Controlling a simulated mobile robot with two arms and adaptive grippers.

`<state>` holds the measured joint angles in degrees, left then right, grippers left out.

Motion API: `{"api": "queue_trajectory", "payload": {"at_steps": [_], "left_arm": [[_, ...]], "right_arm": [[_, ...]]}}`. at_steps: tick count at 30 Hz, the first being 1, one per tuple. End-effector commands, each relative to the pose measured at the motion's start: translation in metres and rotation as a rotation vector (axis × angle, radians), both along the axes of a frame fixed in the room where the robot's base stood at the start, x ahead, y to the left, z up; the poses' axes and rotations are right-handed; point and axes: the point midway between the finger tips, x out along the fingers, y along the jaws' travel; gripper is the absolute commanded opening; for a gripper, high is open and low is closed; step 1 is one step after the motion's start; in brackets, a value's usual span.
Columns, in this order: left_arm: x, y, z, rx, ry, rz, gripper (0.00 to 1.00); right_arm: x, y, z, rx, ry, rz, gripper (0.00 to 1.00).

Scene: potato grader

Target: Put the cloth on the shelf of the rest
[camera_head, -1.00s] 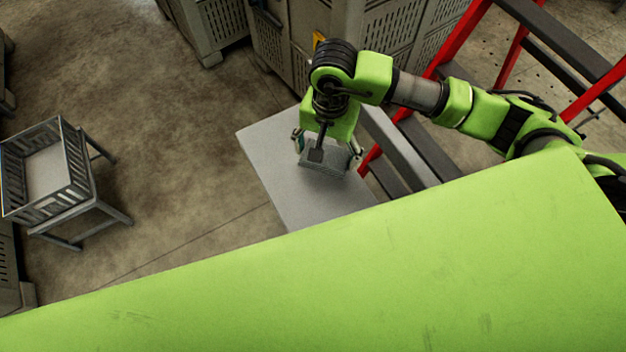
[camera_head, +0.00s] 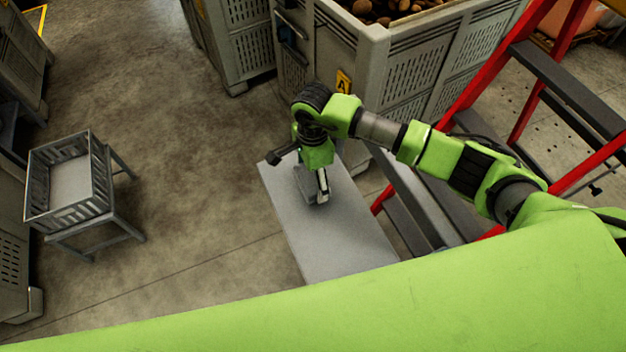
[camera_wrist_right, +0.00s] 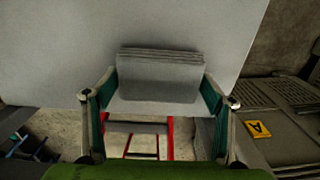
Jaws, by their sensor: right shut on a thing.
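The cloth (camera_wrist_right: 158,82) is a grey folded stack, with its layers showing along one edge in the right wrist view. My right gripper (camera_wrist_right: 158,90) is shut on it, one finger at each side. In the head view the right gripper (camera_head: 322,188) is over the far part of a flat light-grey surface, which looks like the shelf of the rest (camera_head: 340,235), and mostly hides the cloth (camera_head: 306,184). In the wrist view the shelf (camera_wrist_right: 60,50) lies behind the cloth. I cannot tell whether the cloth touches it. My left gripper is not in view.
Red-framed steps (camera_head: 480,85) stand right of the shelf. A large grey crate (camera_head: 375,60) holding potatoes stands behind it. A slatted grey bin on legs (camera_head: 70,190) stands at the left. The concrete floor (camera_head: 200,190) between is clear.

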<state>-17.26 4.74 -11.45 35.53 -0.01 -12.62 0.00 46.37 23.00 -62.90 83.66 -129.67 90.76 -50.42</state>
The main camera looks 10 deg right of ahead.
Motion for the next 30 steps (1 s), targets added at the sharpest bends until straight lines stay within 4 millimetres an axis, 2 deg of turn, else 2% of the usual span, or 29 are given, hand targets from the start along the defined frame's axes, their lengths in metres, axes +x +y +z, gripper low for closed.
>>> {"api": "queue_trajectory", "payload": {"at_steps": [3,6,16,17,18,19,30], "left_arm": [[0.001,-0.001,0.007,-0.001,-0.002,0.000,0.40],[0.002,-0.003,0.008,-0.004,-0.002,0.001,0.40],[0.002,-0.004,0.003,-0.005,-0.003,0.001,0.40],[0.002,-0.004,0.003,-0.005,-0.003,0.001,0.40],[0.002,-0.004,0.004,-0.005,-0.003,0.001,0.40],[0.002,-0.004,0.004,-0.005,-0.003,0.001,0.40],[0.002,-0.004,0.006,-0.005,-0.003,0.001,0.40]], "right_arm": [[-0.001,0.000,-0.016,0.000,0.005,-0.001,0.54],[-0.001,0.000,-0.023,0.001,0.002,0.001,0.54],[0.000,0.000,-0.028,0.000,0.001,0.002,0.54],[0.000,0.000,-0.028,0.000,0.001,0.001,0.78],[0.000,0.000,-0.027,0.000,0.001,0.001,0.89],[0.000,0.000,-0.026,0.000,0.001,0.001,0.93],[0.000,0.000,-0.025,0.001,0.001,0.001,0.93]]}}
